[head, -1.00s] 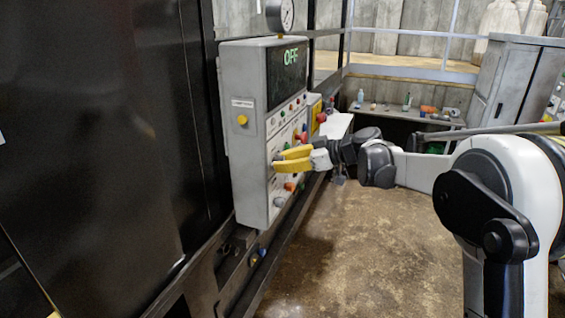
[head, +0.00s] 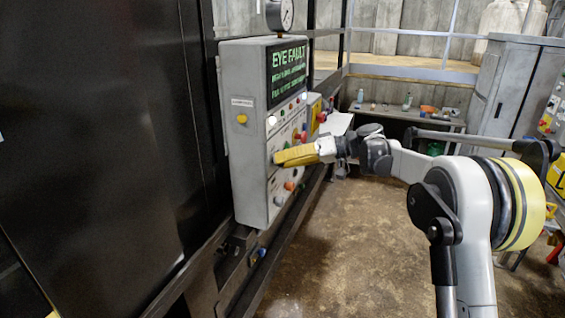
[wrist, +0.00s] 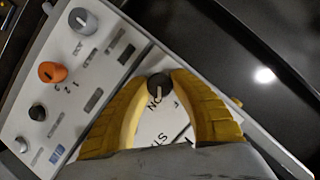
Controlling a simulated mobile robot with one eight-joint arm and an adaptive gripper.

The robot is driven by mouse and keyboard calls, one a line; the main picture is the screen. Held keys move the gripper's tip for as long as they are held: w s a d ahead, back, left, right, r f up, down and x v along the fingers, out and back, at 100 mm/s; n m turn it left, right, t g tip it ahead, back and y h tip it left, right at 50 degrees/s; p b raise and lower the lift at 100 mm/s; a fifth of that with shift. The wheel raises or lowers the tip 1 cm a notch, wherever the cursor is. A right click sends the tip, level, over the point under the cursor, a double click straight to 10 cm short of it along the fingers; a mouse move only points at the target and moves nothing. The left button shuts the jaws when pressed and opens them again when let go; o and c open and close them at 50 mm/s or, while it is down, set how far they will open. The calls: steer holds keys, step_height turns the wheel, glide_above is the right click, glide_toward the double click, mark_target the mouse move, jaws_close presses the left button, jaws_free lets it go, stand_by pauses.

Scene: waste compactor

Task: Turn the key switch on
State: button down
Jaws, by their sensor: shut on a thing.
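The key switch is a small dark round knob (wrist: 158,87) on the grey control panel in the wrist view, with a pale mark across it and lettering beside it. My gripper (wrist: 157,80) has its two yellow fingers closed on the knob from both sides. In the head view my gripper (head: 279,157) is at the front face of the control box (head: 251,180), its fingers hiding the switch. The box's screen (head: 288,72) is lit with green text reading "EYE FAULT" over smaller lines.
An orange knob (wrist: 52,72), a grey knob (wrist: 83,21) and a black knob (wrist: 38,112) stand on the same panel. A yellow button (head: 242,119) is on the box's side. A dark machine wall (head: 100,150) fills the left. The floor (head: 350,250) below my arm is clear.

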steer(key=shift+f+m+g+y, duration=0.1)
steer(key=shift+m+g+y, duration=0.25)
steer(key=shift+m, duration=0.35)
steer(key=c, duration=1.1)
jaws_free()
steer(key=v, duration=1.2)
steer(key=shift+w, duration=0.1)
